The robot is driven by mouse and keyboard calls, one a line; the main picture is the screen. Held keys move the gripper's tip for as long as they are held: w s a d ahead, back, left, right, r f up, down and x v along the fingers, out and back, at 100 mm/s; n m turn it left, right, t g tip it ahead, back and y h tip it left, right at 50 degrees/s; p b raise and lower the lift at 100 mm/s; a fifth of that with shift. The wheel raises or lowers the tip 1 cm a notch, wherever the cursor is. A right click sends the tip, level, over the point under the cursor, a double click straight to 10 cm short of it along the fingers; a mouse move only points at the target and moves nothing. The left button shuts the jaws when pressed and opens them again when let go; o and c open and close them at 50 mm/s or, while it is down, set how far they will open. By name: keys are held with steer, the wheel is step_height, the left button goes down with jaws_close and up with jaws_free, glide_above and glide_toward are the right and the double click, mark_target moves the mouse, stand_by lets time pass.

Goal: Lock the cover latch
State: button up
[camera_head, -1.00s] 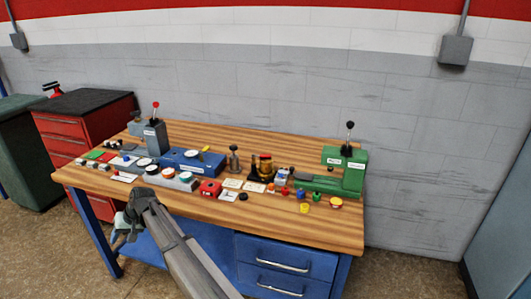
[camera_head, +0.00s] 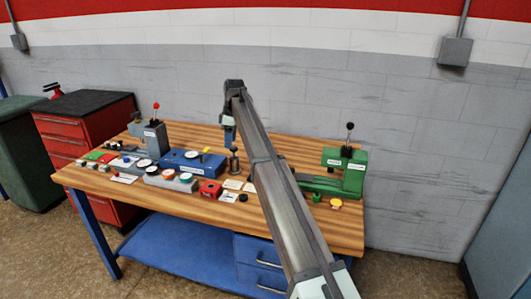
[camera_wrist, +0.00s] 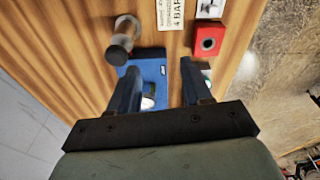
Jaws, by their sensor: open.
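My gripper (camera_head: 228,134) is open and empty, pointing down over the back part of the bench. In the wrist view its two fingers (camera_wrist: 159,70) stand apart above a blue box (camera_wrist: 154,70). The same blue box (camera_head: 180,168) shows in the head view, with a white dial and a small yellow part on top. A grey metal post with a round knob (camera_wrist: 123,40) stands beside the box, left of the fingers in the wrist view; it also shows in the head view (camera_head: 234,161). I cannot tell which part is the cover latch.
A red box (camera_wrist: 208,40) lies near the right finger. A grey unit with a red-knobbed lever (camera_head: 155,135) stands at the left, and a green press (camera_head: 345,172) at the right. My arm hides the bench's middle right. The bench front edge (camera_head: 130,205) is clear.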

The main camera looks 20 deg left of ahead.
steer(key=w+d+r+n+h, duration=0.1)
steer(key=w+d+r, duration=0.25)
steer(key=d, duration=0.25)
steer(key=w+d+r+n+h, duration=0.1)
steer(key=w+d+r, duration=0.1)
steer(key=w+d, duration=0.3)
steer(key=f, duration=0.9)
steer(key=d+f, duration=0.1)
steer(key=f, duration=0.3)
steer(key=shift+s+f, duration=0.4)
steer(key=shift+c, duration=0.3)
jaws_close()
